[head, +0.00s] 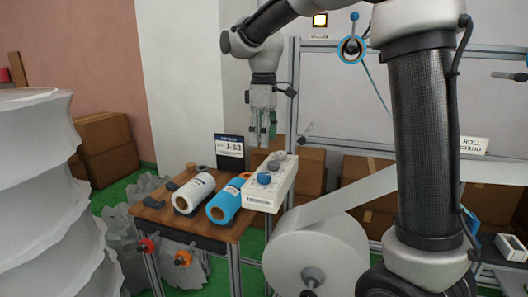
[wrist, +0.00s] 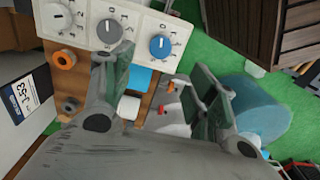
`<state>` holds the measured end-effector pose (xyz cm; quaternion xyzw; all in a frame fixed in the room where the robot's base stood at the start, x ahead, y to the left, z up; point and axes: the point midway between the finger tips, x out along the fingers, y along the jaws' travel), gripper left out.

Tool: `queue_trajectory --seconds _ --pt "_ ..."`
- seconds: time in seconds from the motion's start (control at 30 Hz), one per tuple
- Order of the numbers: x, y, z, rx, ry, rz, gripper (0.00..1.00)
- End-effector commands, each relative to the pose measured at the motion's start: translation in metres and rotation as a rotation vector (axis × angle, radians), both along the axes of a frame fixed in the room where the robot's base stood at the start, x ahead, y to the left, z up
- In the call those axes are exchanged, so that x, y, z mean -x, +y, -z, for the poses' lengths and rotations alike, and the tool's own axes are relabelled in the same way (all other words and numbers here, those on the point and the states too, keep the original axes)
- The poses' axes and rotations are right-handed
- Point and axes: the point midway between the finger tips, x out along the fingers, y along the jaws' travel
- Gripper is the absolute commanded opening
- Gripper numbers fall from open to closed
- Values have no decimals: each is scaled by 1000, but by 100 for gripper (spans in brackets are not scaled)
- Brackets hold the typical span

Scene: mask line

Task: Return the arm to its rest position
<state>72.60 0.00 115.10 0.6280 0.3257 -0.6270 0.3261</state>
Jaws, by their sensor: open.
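My gripper (head: 263,130) hangs fingers down from my arm in the head view, above and behind the white control box (head: 285,187). Its fingers are apart, with nothing between them. In the wrist view my gripper (wrist: 160,85) also shows spread fingers with green pads. The control box has blue and grey knobs, which also show at the top of the wrist view. No contact between gripper and box shows.
A wooden table (head: 150,216) bears a white roll (head: 194,192), a blue roll (head: 226,203) and a J-53 sign (head: 230,150). A large white roll (head: 318,252) stands in front at right. Cardboard boxes (head: 105,142) stand behind at left.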

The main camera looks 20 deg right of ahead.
Motion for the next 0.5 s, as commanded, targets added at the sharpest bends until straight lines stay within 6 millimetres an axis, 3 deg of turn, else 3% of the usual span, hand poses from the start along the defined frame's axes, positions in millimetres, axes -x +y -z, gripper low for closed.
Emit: queue_trajectory --seconds 0.5 --pt "-1 0 -8 -2 -5 41 58"
